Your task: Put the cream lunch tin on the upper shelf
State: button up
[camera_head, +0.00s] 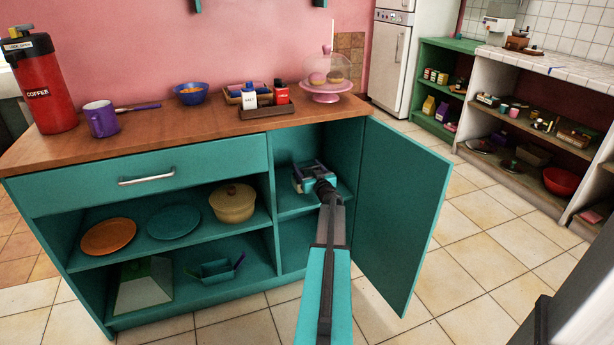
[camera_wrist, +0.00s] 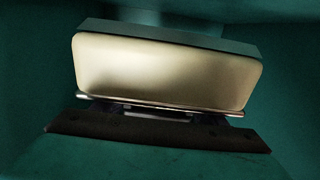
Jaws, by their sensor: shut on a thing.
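The cream lunch tin (camera_wrist: 165,72) fills the middle of the wrist view, with a smooth pale front face and a darker teal-grey top edge. It looks slightly tilted in that view. My gripper (camera_head: 312,178) is inside the right compartment of the teal cabinet, and is shut on the tin. In the head view my gripper and arm mostly hide the tin. The upper shelf (camera_head: 289,205) of that compartment lies just below my gripper. I cannot tell whether the tin touches it.
The open cabinet door (camera_head: 400,215) stands right of my arm. A divider (camera_head: 268,205) bounds the compartment on the left. Left of it are an orange plate (camera_head: 108,236), a teal plate (camera_head: 174,222) and a lidded tan pot (camera_head: 232,204). The wooden countertop (camera_head: 190,140) is overhead.

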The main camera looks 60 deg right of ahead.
aim_at(308, 174)
jog(key=shift+f+b, duration=0.85)
jog(key=shift+f, duration=0.85)
jog(key=shift+f, duration=0.1)
jog(key=o, duration=1.3)
jog(key=shift+f, duration=0.1)
jog(key=shift+s+r, duration=0.15)
jog(key=shift+r, duration=0.05)
jog(key=shift+p+v, duration=1.25)
jog(key=shift+v, duration=4.65)
